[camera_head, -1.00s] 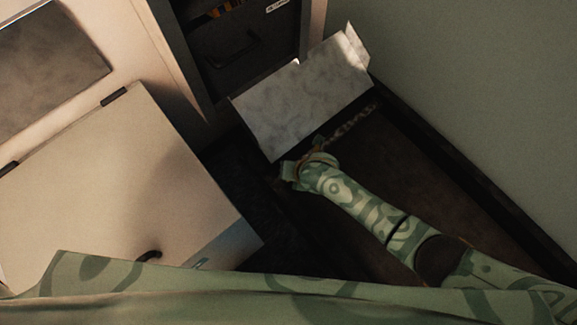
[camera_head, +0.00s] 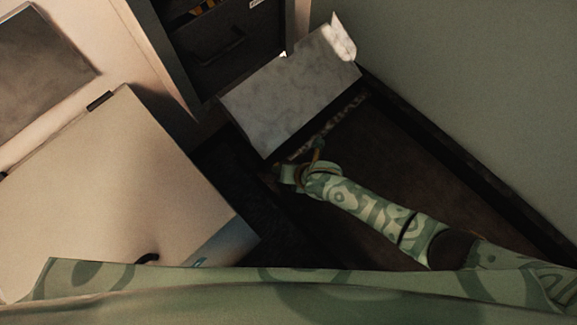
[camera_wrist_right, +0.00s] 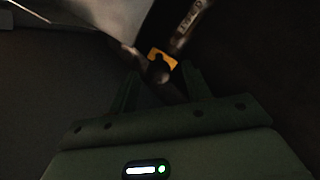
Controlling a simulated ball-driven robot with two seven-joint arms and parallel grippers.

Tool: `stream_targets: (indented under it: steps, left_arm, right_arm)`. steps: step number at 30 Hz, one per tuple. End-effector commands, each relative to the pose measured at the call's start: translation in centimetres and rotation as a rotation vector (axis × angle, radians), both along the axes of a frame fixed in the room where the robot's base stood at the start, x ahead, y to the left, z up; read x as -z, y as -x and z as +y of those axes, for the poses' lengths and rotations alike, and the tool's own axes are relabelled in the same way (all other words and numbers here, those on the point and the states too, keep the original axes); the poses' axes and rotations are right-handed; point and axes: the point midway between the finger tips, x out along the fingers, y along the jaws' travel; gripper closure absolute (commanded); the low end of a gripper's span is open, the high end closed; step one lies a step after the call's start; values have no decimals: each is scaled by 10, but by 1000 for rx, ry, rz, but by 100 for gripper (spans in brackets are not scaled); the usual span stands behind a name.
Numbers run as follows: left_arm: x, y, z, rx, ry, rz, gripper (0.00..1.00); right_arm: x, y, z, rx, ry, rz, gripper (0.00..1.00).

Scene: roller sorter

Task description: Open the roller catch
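My right arm comes in from the right in the head view. Its gripper (camera_head: 298,170) is by the near lower edge of a pale mottled panel. In the right wrist view the two fingers of this gripper (camera_wrist_right: 162,78) stand apart. A dark rounded knob (camera_wrist_right: 159,72) on a small yellow-orange plate (camera_wrist_right: 161,57) shows between and just beyond the fingertips. This may be the roller catch, but the picture is too dark to be sure. I cannot tell whether the fingers touch the knob. My left gripper is in neither view.
The pale mottled panel (camera_head: 290,90) slopes beside a dark cabinet with a handle (camera_head: 222,45). A large cream box (camera_head: 120,190) with a black handle stands at left. A green wall (camera_head: 470,90) closes the right side. Dark floor (camera_head: 400,160) lies between.

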Motion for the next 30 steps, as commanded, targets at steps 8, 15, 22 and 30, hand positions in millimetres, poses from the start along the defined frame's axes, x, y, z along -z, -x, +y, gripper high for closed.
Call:
stream_targets:
  steps: [8, 15, 22, 30]
  left_arm:
    - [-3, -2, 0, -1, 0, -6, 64]
    - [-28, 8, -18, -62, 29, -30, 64]
    - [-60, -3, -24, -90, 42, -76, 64]
    - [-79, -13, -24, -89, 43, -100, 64]
  right_arm:
    - [-5, 0, -1, 0, 1, -4, 51]
    - [-50, 16, -20, -1, 3, -12, 51]
    - [-101, 43, -46, -1, 2, -11, 51]
    - [-131, 63, -64, 0, 1, -4, 51]
